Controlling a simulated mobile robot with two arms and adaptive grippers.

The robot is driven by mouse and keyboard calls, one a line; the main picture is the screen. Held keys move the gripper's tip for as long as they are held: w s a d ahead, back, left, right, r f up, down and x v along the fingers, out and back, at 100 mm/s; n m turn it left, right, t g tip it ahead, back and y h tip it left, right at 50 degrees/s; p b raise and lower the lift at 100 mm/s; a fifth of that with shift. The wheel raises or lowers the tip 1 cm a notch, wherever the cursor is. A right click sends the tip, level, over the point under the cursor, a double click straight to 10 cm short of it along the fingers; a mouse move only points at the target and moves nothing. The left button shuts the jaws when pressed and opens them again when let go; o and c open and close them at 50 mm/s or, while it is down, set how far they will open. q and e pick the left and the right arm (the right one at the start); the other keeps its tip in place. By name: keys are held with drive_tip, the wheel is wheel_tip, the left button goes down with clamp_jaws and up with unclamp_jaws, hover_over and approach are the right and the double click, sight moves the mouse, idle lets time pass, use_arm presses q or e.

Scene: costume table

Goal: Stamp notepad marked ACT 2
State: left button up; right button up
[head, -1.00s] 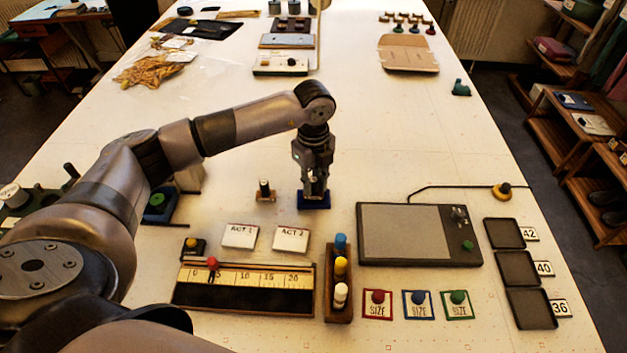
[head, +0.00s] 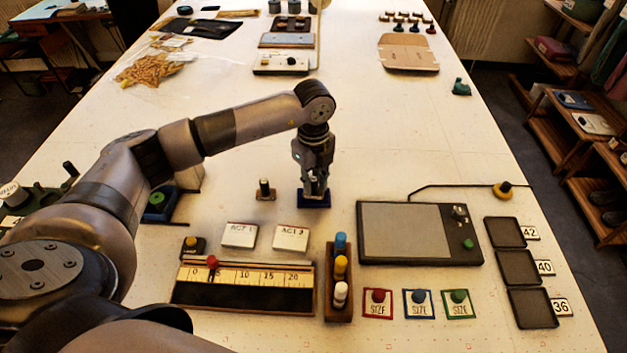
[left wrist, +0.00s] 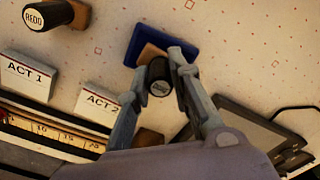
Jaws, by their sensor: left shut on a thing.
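The notepad marked ACT 2 (head: 290,238) lies on the table, right of the notepad marked ACT 1 (head: 239,236). Both also show in the left wrist view, ACT 2 (left wrist: 97,104) partly behind a finger and ACT 1 (left wrist: 27,77) at the left. My left gripper (head: 314,190) points down over a blue pad (head: 314,203). In the left wrist view its fingers (left wrist: 158,68) are shut on a dark stamp (left wrist: 159,88) with a small, unreadable label on top. The stamp stands at the pad (left wrist: 135,40); I cannot tell whether it touches. My right gripper is not in view.
A REDO stamp (left wrist: 48,15) stands left of the pad. In front are a ruler board (head: 245,291) and a wooden rack of coloured pegs (head: 339,305). A grey-topped device (head: 405,231) lies right.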

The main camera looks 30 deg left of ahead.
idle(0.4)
use_arm(q)
drive_tip(key=shift+r+p, duration=2.3)
drive_tip(key=shift+r, duration=1.2)
